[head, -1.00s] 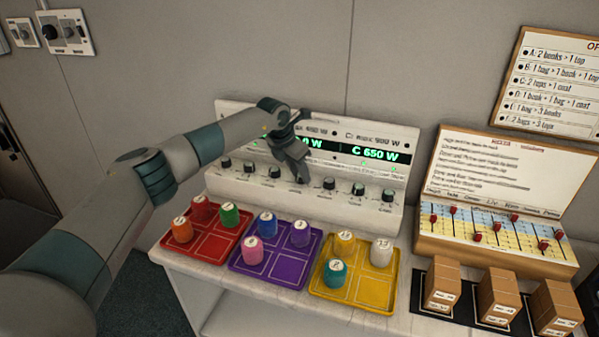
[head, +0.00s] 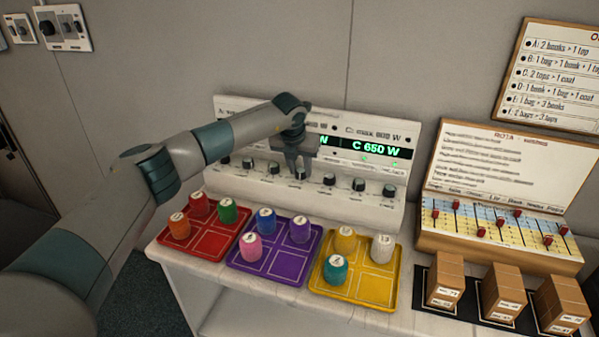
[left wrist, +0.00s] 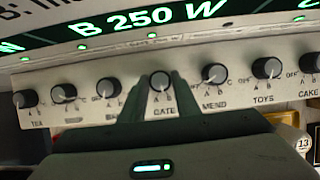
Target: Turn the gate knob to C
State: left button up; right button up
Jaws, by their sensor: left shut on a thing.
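The gate knob (left wrist: 160,82) is a small dark, pale-rimmed knob in the row on the white control panel, with GATE printed below it in the left wrist view. My left gripper (left wrist: 162,85) has one finger on each side of this knob and is shut on it. In the head view my left gripper (head: 299,174) reaches down to the panel (head: 225,184) from above and partly hides the knob. I cannot read the knob's pointer clearly. My right gripper is not in view.
Similar knobs flank it closely, including MEND (left wrist: 215,73) and TOYS (left wrist: 266,68). The display (head: 375,148) reads C 650 W. Red (head: 225,243), purple (head: 268,278) and yellow (head: 360,292) trays with coloured pegs stand in front. Brown boxes (head: 500,292) stand at right.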

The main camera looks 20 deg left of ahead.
pick_arm(q)
jog(key=shift+d+f+n+y+b, duration=0.15)
jog(key=shift+n+y+b, duration=0.35)
jog(key=shift+n+b, duration=0.55)
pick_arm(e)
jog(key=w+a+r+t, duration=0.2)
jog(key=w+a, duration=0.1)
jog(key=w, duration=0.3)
pick_arm(q)
jog(key=shift+n, duration=0.55)
jog(key=n+y+b, duration=0.1)
jog(key=n+b, duration=0.2)
jog(key=n, duration=0.1)
jog(key=shift+w+d+g+y+b, duration=0.1)
jog(key=shift+d+g+y+b, duration=0.05)
jog(key=shift+g+y+b, duration=0.25)
jog(key=shift+r+n+g+y+b, duration=0.15)
jog(key=shift+n+b, duration=0.25)
jog(key=shift+n, duration=0.4)
jog(key=shift+r+n+g+y+b, duration=0.1)
jog(key=shift+n+g+y+b, duration=0.25)
jog(key=shift+n, duration=0.45)
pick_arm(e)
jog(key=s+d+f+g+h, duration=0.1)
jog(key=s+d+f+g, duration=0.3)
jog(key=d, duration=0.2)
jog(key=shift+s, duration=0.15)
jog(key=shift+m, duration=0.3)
